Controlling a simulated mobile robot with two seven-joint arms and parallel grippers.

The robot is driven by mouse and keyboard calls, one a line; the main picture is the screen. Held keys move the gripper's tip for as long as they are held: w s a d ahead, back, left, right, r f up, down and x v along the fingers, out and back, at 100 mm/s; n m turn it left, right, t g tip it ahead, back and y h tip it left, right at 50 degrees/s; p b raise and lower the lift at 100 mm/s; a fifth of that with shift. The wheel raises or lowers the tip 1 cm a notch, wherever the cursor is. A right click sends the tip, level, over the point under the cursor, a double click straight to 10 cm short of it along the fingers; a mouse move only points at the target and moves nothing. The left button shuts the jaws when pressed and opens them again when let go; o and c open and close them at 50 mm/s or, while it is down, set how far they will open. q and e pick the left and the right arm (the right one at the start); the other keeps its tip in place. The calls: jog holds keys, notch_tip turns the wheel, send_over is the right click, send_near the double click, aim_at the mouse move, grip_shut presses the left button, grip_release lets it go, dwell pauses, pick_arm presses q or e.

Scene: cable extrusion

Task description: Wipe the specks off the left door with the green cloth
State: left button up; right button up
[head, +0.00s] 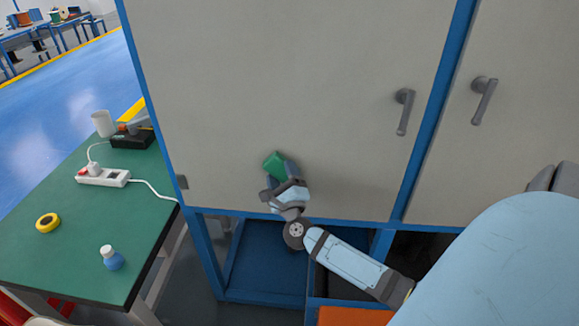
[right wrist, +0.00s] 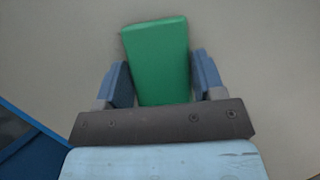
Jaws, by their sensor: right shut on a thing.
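The left door (head: 290,90) is a large light grey panel with a dark handle (head: 404,110) near its right edge. My right gripper (head: 279,170) is at the lower middle of this door, shut on the green cloth (head: 274,163). In the right wrist view the green cloth (right wrist: 157,60) is a block-like piece between the two blue fingers, with the door (right wrist: 250,50) behind it. I cannot tell whether the cloth touches the door. I can make out no specks on the door in either view. My left gripper is not in view.
A green-topped table (head: 60,220) stands left of the cabinet, with a power strip (head: 103,177), yellow tape (head: 47,222), a blue bottle (head: 111,258) and a white cup (head: 103,123). The right door (head: 530,90) has its own handle (head: 484,98). Open blue compartments (head: 268,260) lie below the doors.

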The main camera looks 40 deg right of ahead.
aim_at(268, 172)
jog(key=shift+w+a, duration=1.2)
jog(key=shift+w, duration=0.15)
jog(key=shift+w+a+b, duration=0.3)
jog(key=shift+w+a, duration=0.8)
jog(key=shift+w, duration=0.3)
jog(key=shift+s, duration=0.1)
jog(key=shift+s+a, duration=0.4)
jog(key=shift+a, duration=0.1)
jog(key=shift+s+a+p, duration=0.4)
jog(key=shift+s+a, duration=1.05)
jog(key=shift+a, duration=0.3)
jog(key=shift+s+a, duration=1)
jog(key=shift+a, duration=0.15)
